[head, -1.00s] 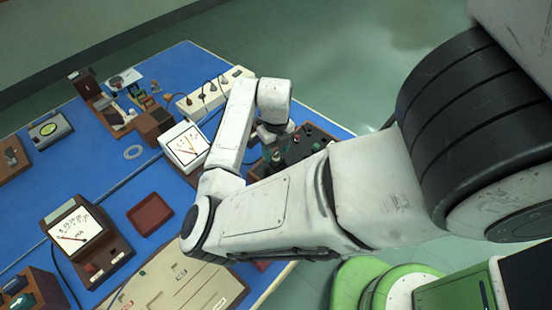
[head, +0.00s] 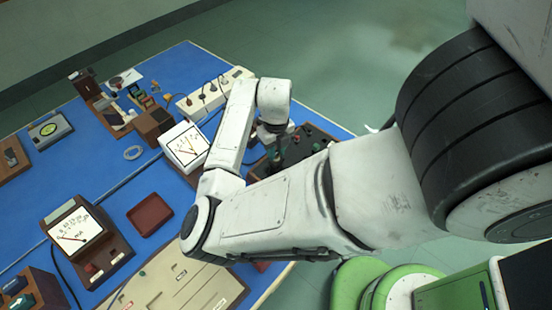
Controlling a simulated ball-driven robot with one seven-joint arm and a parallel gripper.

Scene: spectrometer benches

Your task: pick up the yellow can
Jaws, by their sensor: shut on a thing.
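My arm reaches across the blue bench, and its white wrist (head: 273,100) points down over a dark box with knobs. My gripper (head: 277,152) shows as a small dark shape below the wrist. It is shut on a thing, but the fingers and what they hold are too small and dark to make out. I cannot make out a yellow can anywhere in this view.
A white-faced meter (head: 185,147) stands left of the wrist, and the dark knobbed box (head: 312,140) is right of it. A red-brown tray (head: 150,214), a second meter (head: 76,232) and a beige panel (head: 180,285) lie nearer.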

